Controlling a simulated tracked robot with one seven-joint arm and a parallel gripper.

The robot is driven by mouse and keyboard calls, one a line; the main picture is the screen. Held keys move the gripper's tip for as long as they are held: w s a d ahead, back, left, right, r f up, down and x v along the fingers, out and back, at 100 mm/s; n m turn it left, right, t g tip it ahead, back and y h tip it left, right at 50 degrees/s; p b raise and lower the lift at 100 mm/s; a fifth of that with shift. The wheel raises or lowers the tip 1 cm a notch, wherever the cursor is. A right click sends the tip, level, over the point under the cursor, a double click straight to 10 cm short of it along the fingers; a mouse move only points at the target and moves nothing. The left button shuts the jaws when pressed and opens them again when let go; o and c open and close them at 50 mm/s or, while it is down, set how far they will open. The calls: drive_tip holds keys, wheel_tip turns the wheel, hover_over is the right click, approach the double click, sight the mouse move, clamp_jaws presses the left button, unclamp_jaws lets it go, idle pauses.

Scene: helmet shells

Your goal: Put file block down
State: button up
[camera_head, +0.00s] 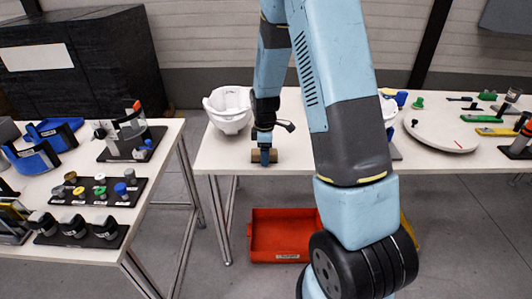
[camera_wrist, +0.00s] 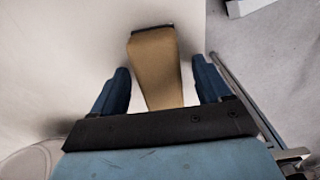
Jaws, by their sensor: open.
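The file block (camera_wrist: 157,65) is a tan block with a dark far end. In the wrist view it lies on the white table between the two blue fingers of my gripper (camera_wrist: 160,88). The fingers are open, with a gap on each side of the block. In the head view my gripper (camera_head: 264,157) points down near the front edge of the middle table. The tan ends of the file block (camera_head: 273,156) show on both sides of it, at table level.
A white helmet shell (camera_head: 229,108) stands on the middle table (camera_head: 225,155), behind and left of my gripper. A red bin (camera_head: 281,236) sits on the floor below. The left table (camera_head: 165,150) holds blue parts and dark trays. The tabletop right beside the block is clear.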

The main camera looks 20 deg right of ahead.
wheel_tip(320, 180, up, 12)
drive_tip(key=s+r+m+t, duration=0.3)
drive_tip(key=s+r+m, duration=0.4)
drive_tip(key=s+r, duration=0.75)
drive_tip(key=s+r+m+t, duration=0.2)
drive_tip(key=s+r+m, duration=0.5)
drive_tip(key=s, duration=0.6)
drive_tip(key=shift+s+d+r+t, duration=0.15)
drive_tip(key=shift+s+t, duration=0.15)
drive_tip(key=shift+s, duration=0.05)
drive_tip(key=shift+c, duration=0.3)
idle(0.3)
